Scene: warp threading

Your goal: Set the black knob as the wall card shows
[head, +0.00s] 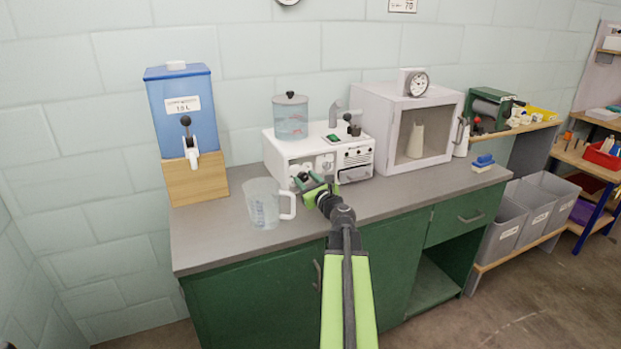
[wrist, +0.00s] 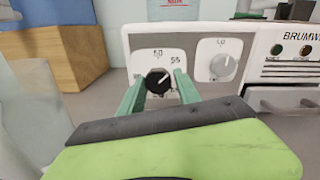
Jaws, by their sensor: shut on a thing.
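The black knob (wrist: 157,81) sits on a white dial plate on the front of a white machine (head: 300,150). A small white mark on the knob points toward the upper right. My gripper (wrist: 160,77) has its green fingers shut on the knob, one on each side.
A second, pale grey knob (wrist: 222,66) is just right of the black one. A clear jug (head: 264,205) stands on the counter left of my gripper. A blue tank (head: 184,90) is at the left, and a white cabinet (head: 375,105) with a window is at the right.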

